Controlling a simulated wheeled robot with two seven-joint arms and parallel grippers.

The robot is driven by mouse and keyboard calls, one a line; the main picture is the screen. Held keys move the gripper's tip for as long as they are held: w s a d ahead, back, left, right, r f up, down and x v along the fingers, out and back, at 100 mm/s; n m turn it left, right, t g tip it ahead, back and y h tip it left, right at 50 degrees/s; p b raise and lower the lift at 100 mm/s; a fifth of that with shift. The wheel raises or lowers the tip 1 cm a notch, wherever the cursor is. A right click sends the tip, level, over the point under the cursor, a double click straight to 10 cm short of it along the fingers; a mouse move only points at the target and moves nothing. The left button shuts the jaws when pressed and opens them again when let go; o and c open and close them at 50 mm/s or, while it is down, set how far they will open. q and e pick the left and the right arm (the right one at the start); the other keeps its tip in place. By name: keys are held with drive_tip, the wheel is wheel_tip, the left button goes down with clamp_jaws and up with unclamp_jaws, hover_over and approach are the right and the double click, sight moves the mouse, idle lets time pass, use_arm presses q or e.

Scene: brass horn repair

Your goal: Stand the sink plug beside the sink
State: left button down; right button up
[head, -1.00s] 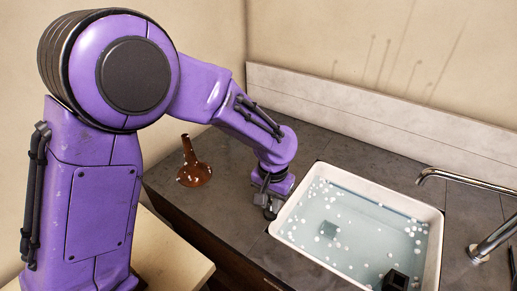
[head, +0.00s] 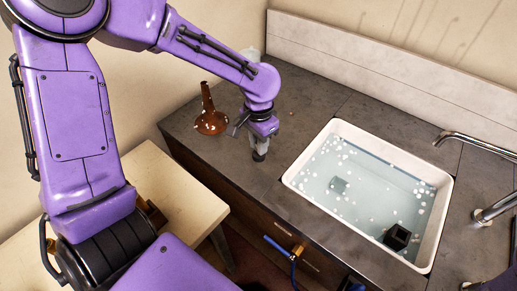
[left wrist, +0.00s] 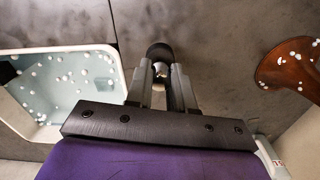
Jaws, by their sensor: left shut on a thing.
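The sink plug (left wrist: 160,52) is a dark round cap with a pale metal part beneath it, held between the fingertips of my left gripper (left wrist: 161,75) in the left wrist view. In the head view my left gripper (head: 260,146) points down at the counter left of the sink, and the dark plug (head: 259,156) shows at its tips. I cannot tell whether the plug touches the counter. The white-rimmed sink (head: 365,133) holds water with white floating bits; its rim is just right of the gripper. My right gripper is not in view.
A brown funnel-shaped piece (head: 211,123) with white specks stands on the counter (head: 312,92) left of the gripper. A black box (head: 397,236) sits in the sink. A tap (head: 478,143) is at the right. Counter behind the gripper is bare.

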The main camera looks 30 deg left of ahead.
use_arm(q)
drive_tip(key=f, duration=0.1)
drive_tip(key=w+f, duration=0.1)
drive_tip(key=f, duration=0.1)
drive_tip(key=shift+w+a+f, duration=0.15)
drive_tip(key=shift+a+f, duration=0.1)
drive_tip(key=shift+f, duration=0.55)
drive_tip(key=shift+f, duration=0.1)
drive_tip(key=c, duration=1)
unclamp_jaws()
wheel_tip(320, 180, up, 12)
drive_tip(key=shift+r, duration=0.15)
